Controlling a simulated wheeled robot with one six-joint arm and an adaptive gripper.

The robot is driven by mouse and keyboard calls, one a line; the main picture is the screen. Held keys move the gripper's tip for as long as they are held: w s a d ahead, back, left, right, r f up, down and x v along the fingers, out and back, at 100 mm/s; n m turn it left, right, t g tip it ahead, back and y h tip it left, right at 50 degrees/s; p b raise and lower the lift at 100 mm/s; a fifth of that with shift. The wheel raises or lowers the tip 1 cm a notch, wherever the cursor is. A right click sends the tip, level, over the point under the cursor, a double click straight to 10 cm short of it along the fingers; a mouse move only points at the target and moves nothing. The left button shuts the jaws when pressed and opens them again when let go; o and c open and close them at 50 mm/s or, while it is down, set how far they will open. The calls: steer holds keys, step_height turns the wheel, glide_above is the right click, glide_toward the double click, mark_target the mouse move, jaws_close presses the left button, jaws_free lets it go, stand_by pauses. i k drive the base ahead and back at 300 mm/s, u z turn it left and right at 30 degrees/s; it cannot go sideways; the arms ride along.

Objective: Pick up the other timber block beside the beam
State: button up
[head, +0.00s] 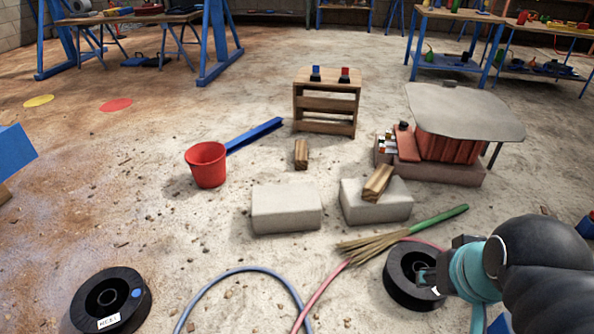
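One timber block (301,154) stands on the floor, to the right of the blue beam (256,135) and apart from it. A second timber block (378,182) lies tilted on top of the right pale stone block (376,207). My gripper (427,277) is at the lower right, over the black spool (405,289) in the picture and well away from both timber blocks. Its fingers are small and partly hidden by my wrist, so I cannot tell whether they are open. No timber shows at it.
A red bucket (206,165) stands at the beam's near end. Another pale stone block (286,210), a broom (405,234) and hoses (243,270) lie in front. A wooden stand (327,104) and a red machine (447,147) are behind. The left floor is mostly clear.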

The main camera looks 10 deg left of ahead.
mark_target(301, 146)
steer(key=u, duration=1.5)
steer(key=i, duration=1.6)
steer(key=z, duration=0.9)
steer(key=i, duration=0.6)
steer(key=z, duration=0.6)
